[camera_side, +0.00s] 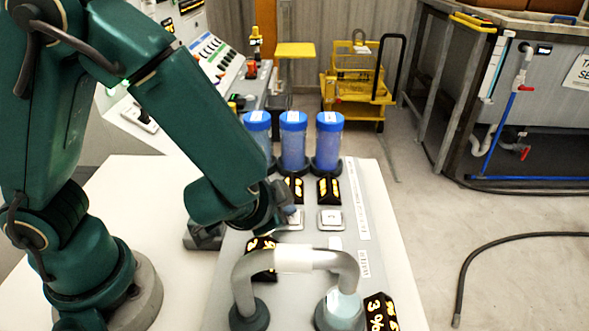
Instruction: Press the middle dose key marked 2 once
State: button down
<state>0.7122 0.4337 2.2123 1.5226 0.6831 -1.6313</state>
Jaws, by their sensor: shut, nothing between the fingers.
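The dosing panel (375,235) carries a row of pale square keys. The right key (330,220) is in plain view. The middle key (291,221) is partly covered by my gripper, and its marking cannot be read. A left key is not visible; my arm covers that area. My gripper (290,214) is shut and empty, pointing down at the middle key. Its tip is at or just above the key; I cannot tell whether it touches or presses it.
Three blue-capped jars (293,140) stand behind the keys, with small dark displays (328,190) before them. A grey pipe arch (352,270) stands in front, close to my gripper. Another lit display (380,313) is at the front right. A yellow trolley (355,90) is far back.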

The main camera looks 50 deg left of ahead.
jog(key=shift+f, duration=0.5)
dwell(0.7)
jog(key=shift+r, duration=0.95)
jog(key=shift+r, duration=2.5)
